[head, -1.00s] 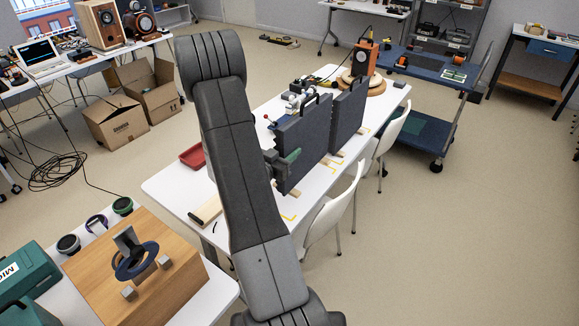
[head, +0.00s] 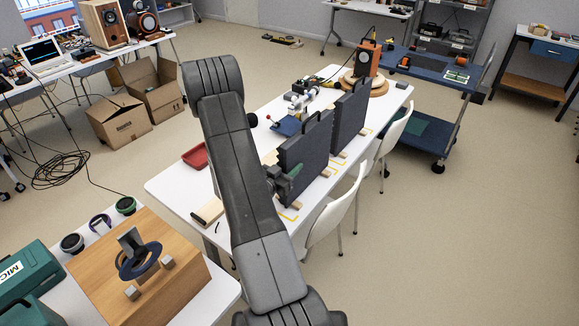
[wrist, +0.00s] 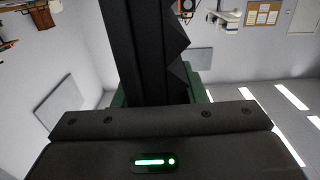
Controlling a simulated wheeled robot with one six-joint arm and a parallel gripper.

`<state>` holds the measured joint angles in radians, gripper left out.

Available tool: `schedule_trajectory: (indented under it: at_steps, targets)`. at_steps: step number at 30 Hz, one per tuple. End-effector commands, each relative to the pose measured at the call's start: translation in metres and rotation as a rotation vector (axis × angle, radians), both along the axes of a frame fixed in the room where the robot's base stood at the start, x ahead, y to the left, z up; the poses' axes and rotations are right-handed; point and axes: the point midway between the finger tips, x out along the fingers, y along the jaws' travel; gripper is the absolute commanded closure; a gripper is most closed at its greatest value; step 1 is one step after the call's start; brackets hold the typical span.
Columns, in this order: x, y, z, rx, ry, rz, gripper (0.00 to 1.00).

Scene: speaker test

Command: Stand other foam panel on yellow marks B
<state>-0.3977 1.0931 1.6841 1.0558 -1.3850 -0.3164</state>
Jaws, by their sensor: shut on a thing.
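My gripper (head: 288,178), with green fingers, is shut on the near edge of a dark grey foam panel (head: 306,146). The panel is upright, and its wooden feet are at or just above the white table; I cannot tell whether they touch. Yellow marks (head: 289,216) show on the table by its near end. In the wrist view the panel (wrist: 140,45) stands between the fingers, its wedge-shaped foam face to the right. The other dark panel (head: 351,114) stands upright behind it, with yellow marks (head: 366,131) beside its foot. My arm hides part of the table.
The white table (head: 180,190) carries a red tray (head: 196,156) at left and an orange device (head: 369,58) on a round wooden base at the far end. White chairs (head: 336,213) stand close along the right side. A wooden box (head: 135,275) sits on the near-left table.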

Motion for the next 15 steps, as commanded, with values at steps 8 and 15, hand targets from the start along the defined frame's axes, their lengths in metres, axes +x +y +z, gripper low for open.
schedule_trajectory:
  at_steps: [8, 15]
  targets:
    - [-0.0001, -0.0001, -0.0027, 0.001, 0.001, 0.000, 0.40]
    - [-0.0001, -0.0001, -0.0024, 0.001, 0.001, 0.000, 0.40]
